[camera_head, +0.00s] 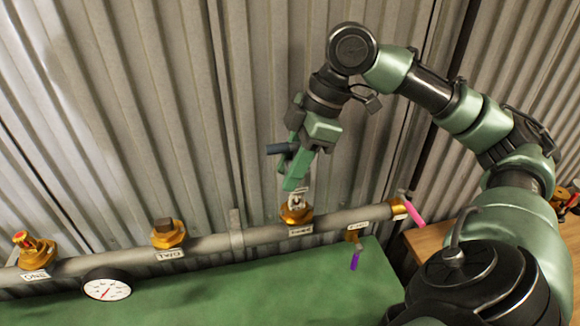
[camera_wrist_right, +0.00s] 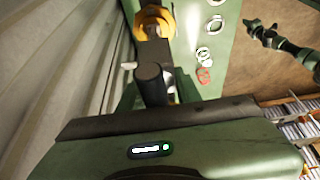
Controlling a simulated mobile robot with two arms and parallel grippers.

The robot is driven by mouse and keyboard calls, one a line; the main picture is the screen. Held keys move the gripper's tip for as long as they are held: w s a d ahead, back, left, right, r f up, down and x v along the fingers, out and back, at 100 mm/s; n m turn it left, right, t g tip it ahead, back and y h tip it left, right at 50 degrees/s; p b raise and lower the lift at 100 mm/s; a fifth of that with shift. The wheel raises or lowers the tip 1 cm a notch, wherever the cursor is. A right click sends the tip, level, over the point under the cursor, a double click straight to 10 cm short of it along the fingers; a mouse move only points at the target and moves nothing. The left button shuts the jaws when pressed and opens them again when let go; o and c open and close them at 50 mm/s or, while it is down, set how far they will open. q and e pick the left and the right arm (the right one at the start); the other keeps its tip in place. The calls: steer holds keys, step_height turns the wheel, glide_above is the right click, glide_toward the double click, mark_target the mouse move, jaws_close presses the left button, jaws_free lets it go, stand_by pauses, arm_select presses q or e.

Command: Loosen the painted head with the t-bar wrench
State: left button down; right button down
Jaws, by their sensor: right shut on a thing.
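My right gripper (camera_head: 293,172) is shut on the t-bar wrench, whose dark round bar (camera_head: 278,149) sticks out to the left of the jaws. In the right wrist view the dark bar (camera_wrist_right: 151,85) points toward the camera, and a brass fitting (camera_wrist_right: 155,20) lies beyond it. Below the gripper is the brass fitting of the third outlet (camera_head: 297,214), with a grey piece (camera_head: 297,197) on top. Whether the wrench is seated there is hard to tell. Outlet ONE has a red head (camera_head: 26,241); outlet TWO has a dark brown square head (camera_head: 163,225). My left gripper is not in view.
The grey pipe (camera_head: 215,243) runs along the corrugated wall (camera_head: 180,100). A round gauge (camera_head: 107,290), a purple-handled valve (camera_head: 354,258) and a pink lever (camera_head: 412,211) are fitted to it. A wooden bench (camera_head: 428,242) stands at right.

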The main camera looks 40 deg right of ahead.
steer(key=shift+p, duration=0.35)
stand_by(0.5)
steer(key=shift+f+b, duration=2.1)
steer(key=shift+f, duration=0.5)
steer(key=n+p, duration=0.1)
steer(key=p, duration=0.1)
steer(key=n+g+p, duration=0.1)
steer(key=n, duration=0.1)
steer(key=n+p, duration=0.1)
steer(key=p, duration=0.1)
steer(key=shift+s+a+r+n+g+y+p, duration=0.1)
steer(key=shift+s+r+n+g+y+p, duration=0.2)
steer(key=shift+g, duration=0.1)
steer(key=shift+f+n+p, duration=0.15)
steer(key=shift+n+p, duration=0.35)
steer(key=shift+f, duration=0.15)
